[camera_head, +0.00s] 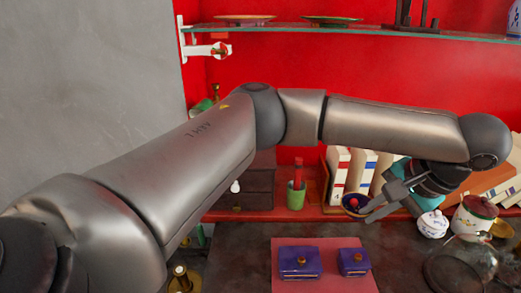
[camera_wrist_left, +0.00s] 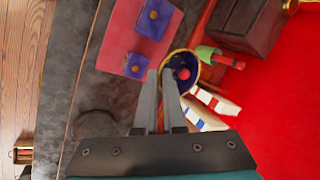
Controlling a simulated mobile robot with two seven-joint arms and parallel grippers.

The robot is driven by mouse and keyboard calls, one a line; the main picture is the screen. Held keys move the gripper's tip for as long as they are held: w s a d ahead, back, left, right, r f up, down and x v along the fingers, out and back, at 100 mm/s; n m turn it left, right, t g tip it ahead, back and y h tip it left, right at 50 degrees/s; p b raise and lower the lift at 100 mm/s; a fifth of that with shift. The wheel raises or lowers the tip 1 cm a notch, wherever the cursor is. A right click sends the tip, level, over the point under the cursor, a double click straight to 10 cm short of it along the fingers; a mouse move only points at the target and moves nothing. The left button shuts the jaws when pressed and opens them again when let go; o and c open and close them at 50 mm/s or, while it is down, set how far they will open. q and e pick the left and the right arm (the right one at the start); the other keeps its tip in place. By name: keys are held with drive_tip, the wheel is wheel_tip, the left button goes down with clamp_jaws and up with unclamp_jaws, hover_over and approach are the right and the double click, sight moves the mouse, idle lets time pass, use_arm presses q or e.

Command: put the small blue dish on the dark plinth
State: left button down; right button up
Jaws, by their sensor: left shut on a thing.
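The small blue dish (camera_head: 353,206) has a gold rim and a small red round thing in it. It is near the red shelf's front edge, left of my left gripper (camera_head: 374,212). The wrist view shows the dish (camera_wrist_left: 180,60) at the fingertips of my left gripper (camera_wrist_left: 160,75), which is shut on its near rim. The fingers hide part of that rim. I cannot tell whether the dish touches the shelf. A dark round shape (camera_wrist_left: 97,124) lies on the grey table; I cannot tell whether it is the dark plinth. My right gripper is not in view.
Two purple boxes (camera_head: 299,262) sit on a pink mat (camera_head: 320,286) on the grey table. A green cup (camera_head: 297,196), leaning books (camera_head: 339,175), a white lidded pot (camera_head: 433,223), a larger pot (camera_head: 474,214) and a glass vessel (camera_head: 461,266) stand nearby.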

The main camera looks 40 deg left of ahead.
use_arm(q)
drive_tip(key=w+a+r+m+t+p, duration=0.15)
drive_tip(key=w+a+r+p, duration=0.35)
drive_tip(key=w+a+r, duration=0.6)
drive_tip(key=s+a+f+p, duration=0.1)
drive_tip(key=a+f+p, duration=0.2)
drive_tip(key=a, duration=0.9)
drive_tip(key=s+a+f+p, duration=0.1)
drive_tip(key=a+f+p, duration=0.15)
drive_tip(key=a, duration=0.85)
wheel_tip(320, 180, up, 8)
drive_tip(key=m, duration=0.2)
drive_tip(key=f, duration=1.4)
drive_tip(key=shift+s+a+p, duration=0.35)
drive_tip(key=shift+a+p, duration=0.05)
drive_tip(key=shift+f, duration=2.55)
drive_tip(key=shift+f+b, duration=0.1)
drive_tip(key=shift+b, duration=0.2)
drive_tip(key=c, duration=1.3)
unclamp_jaws()
